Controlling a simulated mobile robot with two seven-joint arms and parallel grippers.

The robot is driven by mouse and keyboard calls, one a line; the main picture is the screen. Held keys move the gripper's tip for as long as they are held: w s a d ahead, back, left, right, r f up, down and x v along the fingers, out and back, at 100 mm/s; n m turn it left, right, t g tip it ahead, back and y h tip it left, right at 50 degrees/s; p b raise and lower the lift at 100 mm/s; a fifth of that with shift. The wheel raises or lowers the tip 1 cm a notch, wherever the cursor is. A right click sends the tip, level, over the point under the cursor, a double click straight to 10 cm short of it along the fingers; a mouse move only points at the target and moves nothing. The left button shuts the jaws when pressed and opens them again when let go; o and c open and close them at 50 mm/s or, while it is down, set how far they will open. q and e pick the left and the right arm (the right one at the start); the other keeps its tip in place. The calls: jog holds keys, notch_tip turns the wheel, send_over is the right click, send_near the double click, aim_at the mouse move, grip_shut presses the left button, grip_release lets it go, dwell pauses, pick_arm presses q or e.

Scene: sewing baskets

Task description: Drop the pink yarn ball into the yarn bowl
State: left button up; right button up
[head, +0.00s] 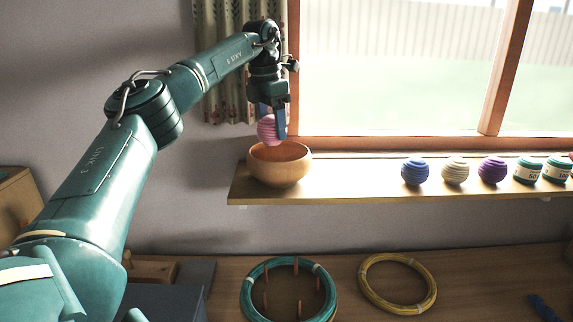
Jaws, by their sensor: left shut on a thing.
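The pink yarn ball (267,130) is held between the fingers of my left gripper (272,125), which points down from above. The yarn bowl (280,166) is a wide wooden bowl at the left end of the shelf under the window. The ball is over the bowl's back left part, and its lower edge is close to the far rim in the picture. I cannot tell the exact gap between ball and bowl. The inside of the bowl shows only in part. My right gripper is not in view.
On the shelf (350,190), right of the bowl, stand a blue ball (415,171), a cream ball (455,171), a purple ball (492,170) and teal spools (528,171). A curtain (228,80) hangs behind my gripper. Below, a teal ring (252,302) and a yellow ring (428,298) lie on the table.

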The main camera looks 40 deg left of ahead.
aim_at(273, 141)
pick_arm(q)
jog(key=shift+f, duration=2.3)
jog(key=o, duration=1)
jog(key=shift+o, duration=0.2)
jog(key=shift+r, duration=0.1)
jog(key=r, duration=0.7)
jog(key=s+r, duration=0.1)
jog(key=r, duration=0.3)
jog(key=shift+s+a, duration=0.1)
jog(key=shift+a, duration=0.05)
jog(key=shift+s+a+r, duration=0.1)
jog(key=shift+s+r, duration=0.1)
jog(key=shift+r, duration=0.75)
